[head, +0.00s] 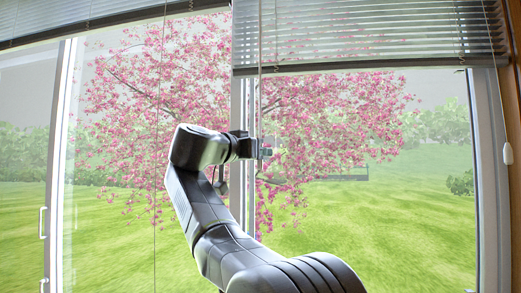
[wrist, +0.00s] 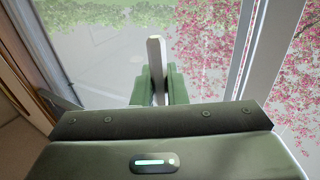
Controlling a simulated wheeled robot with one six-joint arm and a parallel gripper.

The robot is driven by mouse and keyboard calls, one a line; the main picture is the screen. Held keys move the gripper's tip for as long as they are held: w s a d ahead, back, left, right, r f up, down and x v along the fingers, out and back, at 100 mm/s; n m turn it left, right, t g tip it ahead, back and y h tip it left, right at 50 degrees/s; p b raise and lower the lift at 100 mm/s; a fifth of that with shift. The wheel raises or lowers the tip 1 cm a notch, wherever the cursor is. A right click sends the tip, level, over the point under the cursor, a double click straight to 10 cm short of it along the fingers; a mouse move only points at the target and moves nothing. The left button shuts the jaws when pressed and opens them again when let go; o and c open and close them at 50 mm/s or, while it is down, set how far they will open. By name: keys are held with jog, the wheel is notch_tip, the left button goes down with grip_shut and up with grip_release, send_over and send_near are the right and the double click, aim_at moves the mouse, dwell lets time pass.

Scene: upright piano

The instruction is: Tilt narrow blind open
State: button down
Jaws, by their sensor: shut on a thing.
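A blind (head: 370,35) with thin grey slats hangs across the top of the right window, its dark bottom rail level. Light and some pink blossom show between its slats. A thin pale wand (head: 260,60) hangs from near its left end down to my gripper (head: 266,152). In the wrist view, my gripper's green fingers (wrist: 157,85) are shut on the pale wand (wrist: 155,52), which stands up between them. I cannot tell which blind is the narrow one, though the wand hangs in front of the right one.
Another blind (head: 90,14) hangs raised over the left window. A white window post (head: 237,100) stands just behind my gripper. Thin cords hang at the left window and by the right frame, where a white cord pull (head: 508,153) hangs.

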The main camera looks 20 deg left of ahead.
jog(key=shift+h, duration=0.3)
jog(key=c, duration=1.5)
grip_release()
jog(key=shift+c, duration=0.2)
jog(key=p+v, duration=0.1)
jog(key=v, duration=1.3)
jog(key=shift+r, duration=0.15)
jog(key=b+x, duration=0.1)
jog(key=x, duration=1.3)
